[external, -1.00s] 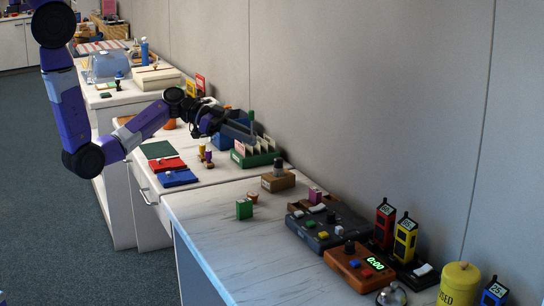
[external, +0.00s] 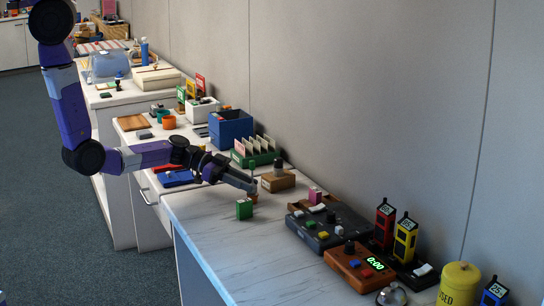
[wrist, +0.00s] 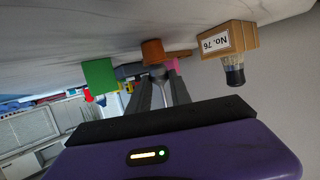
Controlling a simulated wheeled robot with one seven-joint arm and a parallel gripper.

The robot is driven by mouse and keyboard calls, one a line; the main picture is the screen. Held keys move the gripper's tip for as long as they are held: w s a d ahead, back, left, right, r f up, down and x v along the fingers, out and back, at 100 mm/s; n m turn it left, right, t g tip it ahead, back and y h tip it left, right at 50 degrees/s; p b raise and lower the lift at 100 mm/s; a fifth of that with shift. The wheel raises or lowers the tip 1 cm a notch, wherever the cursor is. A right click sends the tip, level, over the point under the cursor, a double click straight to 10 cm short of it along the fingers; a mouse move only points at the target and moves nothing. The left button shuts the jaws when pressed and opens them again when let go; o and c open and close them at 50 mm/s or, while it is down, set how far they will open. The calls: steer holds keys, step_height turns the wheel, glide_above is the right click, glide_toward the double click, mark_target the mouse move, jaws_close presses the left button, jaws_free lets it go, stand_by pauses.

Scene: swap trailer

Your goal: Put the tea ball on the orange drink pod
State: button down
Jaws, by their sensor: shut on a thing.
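My gripper (external: 252,188) reaches low over the near counter. In the wrist view, which is turned upside down, my gripper (wrist: 162,80) is shut on a small silvery tea ball (wrist: 157,72) between its fingertips. The orange-brown drink pod (wrist: 152,50) stands on the counter just beyond the fingertips, lined up with the tea ball. The pod is partly hidden in the external view (external: 253,199). The tea ball and pod overlap in the wrist view; I cannot tell whether they touch.
A green block (external: 244,209) stands close by the pod. A cardboard-brown box marked No. 76 (wrist: 225,40), with a dark-topped jar (wrist: 234,74), is on the pod's other side. A dark control panel (external: 330,225) lies to the right. The counter's front (external: 215,250) is clear.

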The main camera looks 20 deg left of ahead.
steer(key=shift+f, duration=0.15)
steer(key=c, duration=1.2)
jaws_free()
steer(key=shift+o, duration=0.2)
steer(key=shift+r, duration=0.3)
steer(key=b+v, duration=0.2)
steer(key=v, duration=1)
steer(key=shift+f, duration=0.15)
